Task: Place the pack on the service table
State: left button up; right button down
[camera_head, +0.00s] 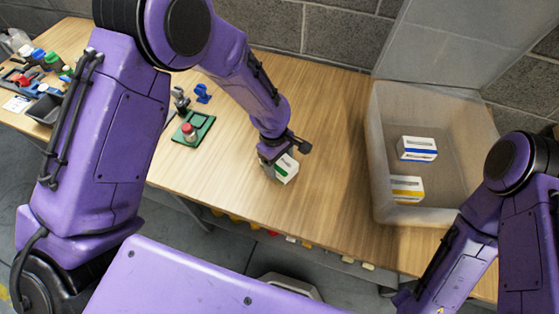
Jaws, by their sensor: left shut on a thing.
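A white pack with a green stripe (287,172) is at the middle of the wooden service table (330,120), near its front edge. My left gripper (277,157) comes down from above and is shut on this pack. I cannot tell whether the pack touches the table top. Part of the pack is hidden by the gripper. My right arm comes in at the lower right, and its gripper is not in view.
A translucent bin (382,150) with its lid up holds a blue-striped pack (417,149) and a yellow-striped pack (407,188). A green pad (193,129) with a red-topped item lies left of the gripper. Several small items clutter the far left. The table between pack and bin is clear.

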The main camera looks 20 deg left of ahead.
pick_arm(q)
jog(key=shift+f, duration=0.15)
jog(key=o, duration=1.1)
jog(key=shift+o, duration=0.2)
notch_tip(320, 180, up, 12)
jog(key=a, duration=0.1)
jog(key=shift+w+a+b, duration=0.3)
jog(key=shift+w+b, duration=0.05)
